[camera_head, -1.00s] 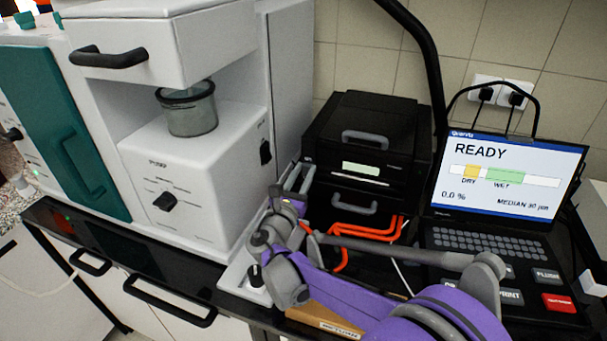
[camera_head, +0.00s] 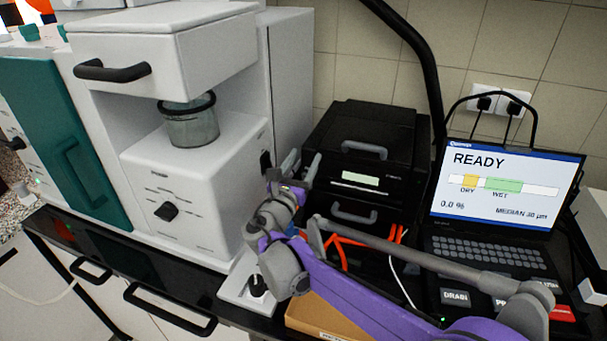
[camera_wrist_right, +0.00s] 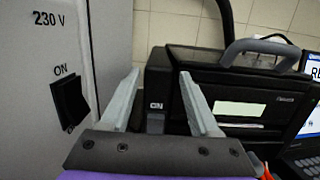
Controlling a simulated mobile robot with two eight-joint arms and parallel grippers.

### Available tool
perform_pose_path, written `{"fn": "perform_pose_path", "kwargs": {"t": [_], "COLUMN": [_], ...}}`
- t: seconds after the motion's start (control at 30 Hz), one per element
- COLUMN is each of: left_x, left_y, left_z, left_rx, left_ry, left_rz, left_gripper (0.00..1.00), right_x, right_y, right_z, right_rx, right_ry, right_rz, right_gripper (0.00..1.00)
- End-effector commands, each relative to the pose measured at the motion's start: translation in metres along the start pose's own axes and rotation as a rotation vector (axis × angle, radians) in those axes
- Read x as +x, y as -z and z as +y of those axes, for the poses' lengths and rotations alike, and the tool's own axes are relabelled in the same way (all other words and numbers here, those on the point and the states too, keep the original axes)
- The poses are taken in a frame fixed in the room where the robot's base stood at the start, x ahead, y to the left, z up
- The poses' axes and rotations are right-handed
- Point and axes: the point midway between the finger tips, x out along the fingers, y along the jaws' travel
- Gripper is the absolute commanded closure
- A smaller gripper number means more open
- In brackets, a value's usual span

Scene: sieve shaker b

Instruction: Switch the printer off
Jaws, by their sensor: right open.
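The printer (camera_head: 372,140) is a black box with a grey handle and a pale label window, behind my right gripper in the head view. In the right wrist view the printer (camera_wrist_right: 240,80) fills the right half, and a small "ON" label (camera_wrist_right: 156,105) marks its near left corner. The switch under that label is mostly hidden by my gripper. My right gripper (camera_head: 301,163) is open and empty, beside the printer's left side. Its two fingers (camera_wrist_right: 160,78) straddle that corner in the right wrist view, without visible contact. My left gripper is not in view.
A white shaker cabinet (camera_head: 215,165) stands close on the left. Its side carries a black rocker switch (camera_wrist_right: 70,100) marked "ON" and "230 V". A laptop-like unit (camera_head: 505,190) reading READY stands right. Orange cables (camera_head: 345,250) lie below the printer.

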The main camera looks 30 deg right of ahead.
Motion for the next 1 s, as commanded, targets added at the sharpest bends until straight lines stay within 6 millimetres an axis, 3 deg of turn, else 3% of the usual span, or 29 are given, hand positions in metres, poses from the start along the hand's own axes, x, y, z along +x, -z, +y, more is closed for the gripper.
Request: {"fn": "perform_pose_path", "kwargs": {"t": [0.2, 0.83, 1.0], "left_x": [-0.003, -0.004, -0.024], "left_y": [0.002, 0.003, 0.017], "left_z": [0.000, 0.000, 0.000], "left_rx": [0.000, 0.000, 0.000], "left_ry": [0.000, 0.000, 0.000], "left_rz": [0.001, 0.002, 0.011], "left_gripper": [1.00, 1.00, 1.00], "right_x": [0.004, 0.005, 0.010], "right_y": [-0.028, -0.034, -0.059], "right_z": [0.000, 0.000, 0.001], "right_rx": [0.000, 0.000, 0.007], "right_ry": [0.000, 0.000, 0.001], "right_rz": [0.000, 0.000, -0.006], "right_gripper": [0.38, 0.38, 0.38]}}
